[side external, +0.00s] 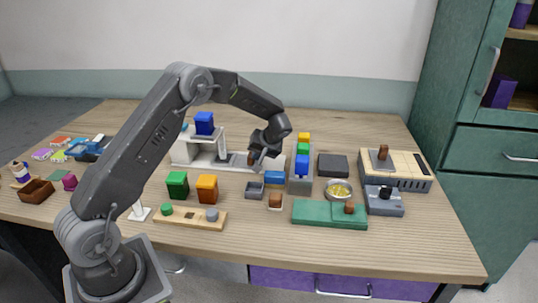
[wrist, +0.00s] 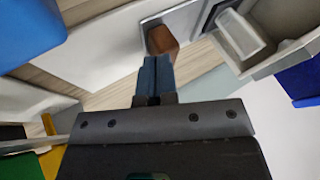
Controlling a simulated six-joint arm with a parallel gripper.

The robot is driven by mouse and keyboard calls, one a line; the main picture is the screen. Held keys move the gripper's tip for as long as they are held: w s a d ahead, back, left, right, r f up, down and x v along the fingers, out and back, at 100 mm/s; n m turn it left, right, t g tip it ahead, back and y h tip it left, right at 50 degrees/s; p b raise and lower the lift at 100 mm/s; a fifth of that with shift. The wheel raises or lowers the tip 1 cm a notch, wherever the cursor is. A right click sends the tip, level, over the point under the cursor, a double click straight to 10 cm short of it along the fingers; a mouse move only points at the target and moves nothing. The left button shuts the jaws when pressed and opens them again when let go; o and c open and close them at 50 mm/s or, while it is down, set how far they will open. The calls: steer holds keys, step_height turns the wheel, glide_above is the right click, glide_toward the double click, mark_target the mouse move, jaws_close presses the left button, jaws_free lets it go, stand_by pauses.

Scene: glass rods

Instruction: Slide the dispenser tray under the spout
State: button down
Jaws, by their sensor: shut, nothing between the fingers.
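The dispenser is a white stand with a blue block (side external: 204,123) on top, behind my arm in the side view. Its pale base (side external: 190,154) runs right toward my gripper. What looks like the tray is a grey plate (wrist: 190,18) with a brown handle (wrist: 162,40) in the wrist view. A whitish translucent box-shaped part (wrist: 238,34) sits beside the plate, perhaps the spout. My gripper (wrist: 152,62) is shut and empty, its fingertips close to the brown handle; I cannot tell whether they touch. In the side view my gripper (side external: 254,158) is low over the base's right part.
A grey rack with blue, green and yellow blocks (side external: 302,165) stands close on the right. A small grey bin (side external: 254,190), a green box (side external: 329,214) and a bowl (side external: 339,190) are nearer the front. Green and orange cubes (side external: 207,188) stand front left.

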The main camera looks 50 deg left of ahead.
mark_target(241, 165)
steer(key=s+a, duration=0.4)
steer(key=s+v, duration=0.1)
steer(key=v, duration=0.9)
steer(key=s+d+r+m+t+h, duration=0.3)
steer(key=s+d+r+m, duration=0.1)
steer(key=s+d+r, duration=0.65)
steer(key=s+d+r+m+t+h, duration=0.2)
steer(key=s+d+m, duration=0.4)
steer(key=s+d, duration=0.7)
steer(key=shift+s+t+h, duration=0.7)
steer(key=shift+s+h, duration=0.15)
steer(key=shift+h, duration=0.35)
